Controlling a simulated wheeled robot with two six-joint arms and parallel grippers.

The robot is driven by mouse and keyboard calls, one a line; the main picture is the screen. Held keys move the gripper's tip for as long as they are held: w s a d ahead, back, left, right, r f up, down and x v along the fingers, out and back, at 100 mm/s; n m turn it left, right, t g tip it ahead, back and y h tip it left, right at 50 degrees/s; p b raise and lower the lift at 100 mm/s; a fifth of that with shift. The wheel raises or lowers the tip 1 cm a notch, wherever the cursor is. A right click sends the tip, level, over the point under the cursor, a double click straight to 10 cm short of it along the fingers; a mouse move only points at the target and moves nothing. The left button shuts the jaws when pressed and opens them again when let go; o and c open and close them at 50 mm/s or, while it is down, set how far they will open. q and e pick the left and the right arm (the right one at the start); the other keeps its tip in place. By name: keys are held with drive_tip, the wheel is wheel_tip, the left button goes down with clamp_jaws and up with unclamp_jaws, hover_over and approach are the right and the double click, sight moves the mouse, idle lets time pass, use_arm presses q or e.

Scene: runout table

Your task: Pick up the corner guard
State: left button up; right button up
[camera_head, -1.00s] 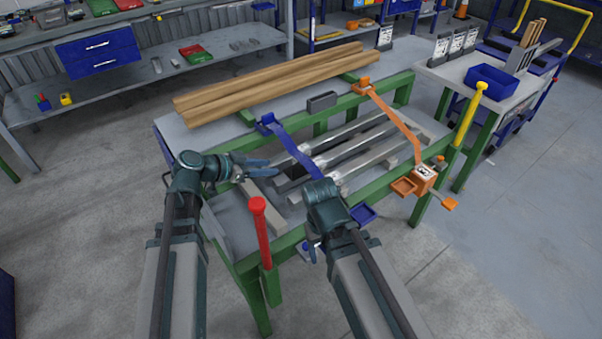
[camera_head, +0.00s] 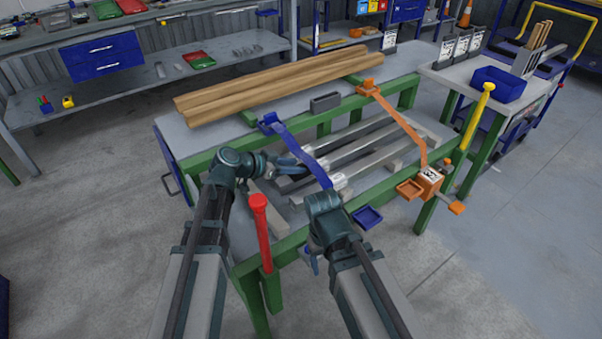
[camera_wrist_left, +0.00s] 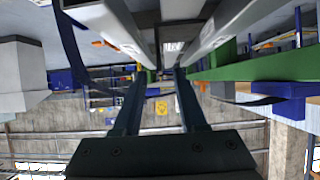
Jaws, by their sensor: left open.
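My left gripper (camera_head: 290,163) reaches in over the left side of the green-framed table (camera_head: 268,247), at the near ends of the grey metal bars (camera_head: 350,157). In the left wrist view its two fingers (camera_wrist_left: 160,85) stand apart with nothing between them; a shiny piece (camera_wrist_left: 172,48) shows past the tips. I cannot tell for sure which piece is the corner guard. A dark grey piece (camera_head: 325,102) sits on the far green rail, apart from the gripper. Shiny pieces (camera_head: 338,181) lie on the bars by the blue strap. My right gripper (camera_head: 312,262) hangs low at the near rail, mostly hidden.
A blue strap (camera_head: 295,147) and an orange strap (camera_head: 398,120) cross the bars. A red post (camera_head: 260,230) and a yellow post (camera_head: 476,115) rise at the near side. Wooden beams (camera_head: 280,82) lie at the back.

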sight(304, 165)
use_arm(q)
drive_tip(key=b+x, duration=0.1)
drive_tip(key=x, duration=0.3)
drive_tip(key=shift+w+d+b, duration=0.15)
drive_tip(key=shift+b, duration=0.15)
drive_tip(key=shift+r, duration=0.1)
clamp_jaws()
